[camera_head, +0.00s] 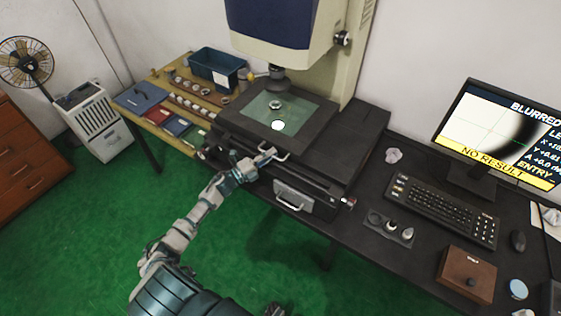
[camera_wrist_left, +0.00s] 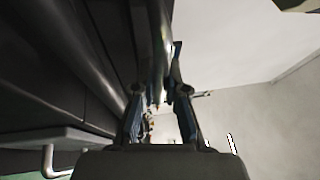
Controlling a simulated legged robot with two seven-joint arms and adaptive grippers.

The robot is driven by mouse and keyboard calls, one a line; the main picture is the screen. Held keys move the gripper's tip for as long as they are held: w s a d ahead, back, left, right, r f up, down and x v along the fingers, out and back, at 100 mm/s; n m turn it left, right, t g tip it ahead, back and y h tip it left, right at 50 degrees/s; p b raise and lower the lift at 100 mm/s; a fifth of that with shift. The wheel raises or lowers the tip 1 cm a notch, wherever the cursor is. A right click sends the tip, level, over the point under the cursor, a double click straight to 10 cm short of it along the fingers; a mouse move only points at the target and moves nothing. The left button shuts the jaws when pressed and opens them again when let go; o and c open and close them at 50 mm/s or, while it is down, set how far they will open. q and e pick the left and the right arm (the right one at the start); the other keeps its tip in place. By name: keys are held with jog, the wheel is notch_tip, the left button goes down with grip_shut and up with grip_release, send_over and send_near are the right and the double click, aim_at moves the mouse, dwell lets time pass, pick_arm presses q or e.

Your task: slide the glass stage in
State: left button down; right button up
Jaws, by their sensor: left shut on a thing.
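The glass stage (camera_head: 300,106) is a greenish pane in a dark frame under the lens of the tall measuring machine (camera_head: 276,72). A small ring (camera_head: 275,104) lies on the glass, and a bright round spot shows in front of it. My left gripper (camera_head: 262,160) is at the stage's front edge, shut on the metal handle (camera_head: 272,154). In the left wrist view the fingers (camera_wrist_left: 160,102) close on a grey bar (camera_wrist_left: 160,40).
A monitor (camera_head: 500,135) reads "BLURRED" and "NO RESULT". A keyboard (camera_head: 443,210), a small tray of parts (camera_head: 390,229) and a brown box (camera_head: 466,275) are at right. A drawer-like front with a handle (camera_head: 294,201) is below the stage. A blue bin (camera_head: 217,68) stands behind left.

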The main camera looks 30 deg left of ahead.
pick_arm(q)
jog(key=shift+a+f, duration=0.25)
jog(key=shift+a, duration=0.75)
jog(key=c, duration=1.3)
grip_release()
jog(key=shift+o, duration=0.5)
jog(key=shift+a, duration=0.1)
jog(key=shift+a, duration=0.1)
jog(key=v, duration=1.2)
